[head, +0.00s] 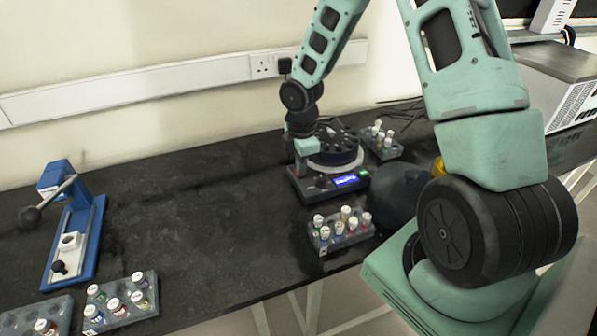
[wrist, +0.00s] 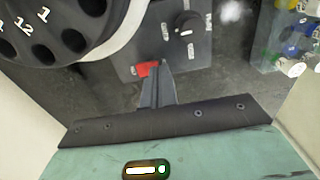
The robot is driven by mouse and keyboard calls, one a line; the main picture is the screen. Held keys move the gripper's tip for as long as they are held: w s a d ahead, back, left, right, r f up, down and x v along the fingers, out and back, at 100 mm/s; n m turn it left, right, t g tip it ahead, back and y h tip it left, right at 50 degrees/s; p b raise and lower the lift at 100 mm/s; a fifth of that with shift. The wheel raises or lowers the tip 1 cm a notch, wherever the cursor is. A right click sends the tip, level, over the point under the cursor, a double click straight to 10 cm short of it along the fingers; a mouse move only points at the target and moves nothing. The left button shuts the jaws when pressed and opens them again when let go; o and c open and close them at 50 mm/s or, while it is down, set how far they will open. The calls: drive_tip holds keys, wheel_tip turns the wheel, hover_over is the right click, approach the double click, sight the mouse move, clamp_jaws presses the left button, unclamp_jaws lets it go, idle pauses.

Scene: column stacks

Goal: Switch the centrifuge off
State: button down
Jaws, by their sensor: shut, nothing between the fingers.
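The centrifuge (head: 333,150) stands on the dark bench, with its lid off or open and a dark rotor showing. Its front panel has a lit blue display (head: 347,180). In the wrist view the numbered rotor (wrist: 55,25) is at upper left. The grey panel carries a black knob (wrist: 187,24) and a red switch (wrist: 147,69). My gripper (wrist: 162,68) is shut and empty, its fingertips right beside the red switch, overlapping its right edge in the picture. I cannot tell whether they touch. In the head view my gripper is over the panel's left part.
A vial rack (head: 340,232) stands in front of the centrifuge, and another (head: 381,140) stands behind at its right. A blue hand press (head: 72,225) and more vial racks (head: 122,300) are at the left. The bench between the press and centrifuge is clear.

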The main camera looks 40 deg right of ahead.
drive_tip(key=shift+f, duration=0.3)
drive_tip(key=shift+r, duration=0.1)
wheel_tip(320, 180, up, 5)
drive_tip(key=p, duration=0.5)
idle(0.6)
drive_tip(key=s+a+r+m, duration=0.1)
drive_tip(key=s+a+r, duration=0.2)
drive_tip(key=a+r, duration=0.3)
drive_tip(key=s+a+r+m, duration=0.2)
drive_tip(key=s+a+r, duration=0.2)
drive_tip(key=a, duration=0.5)
drive_tip(key=s+a+r+m, duration=0.2)
drive_tip(key=s+a+r, duration=0.1)
drive_tip(key=s, duration=0.5)
drive_tip(key=s+a+r+m, duration=0.2)
drive_tip(key=s+a+r, duration=0.2)
drive_tip(key=s, duration=0.5)
drive_tip(key=shift+a+y, duration=0.3)
drive_tip(key=shift+a, duration=0.9)
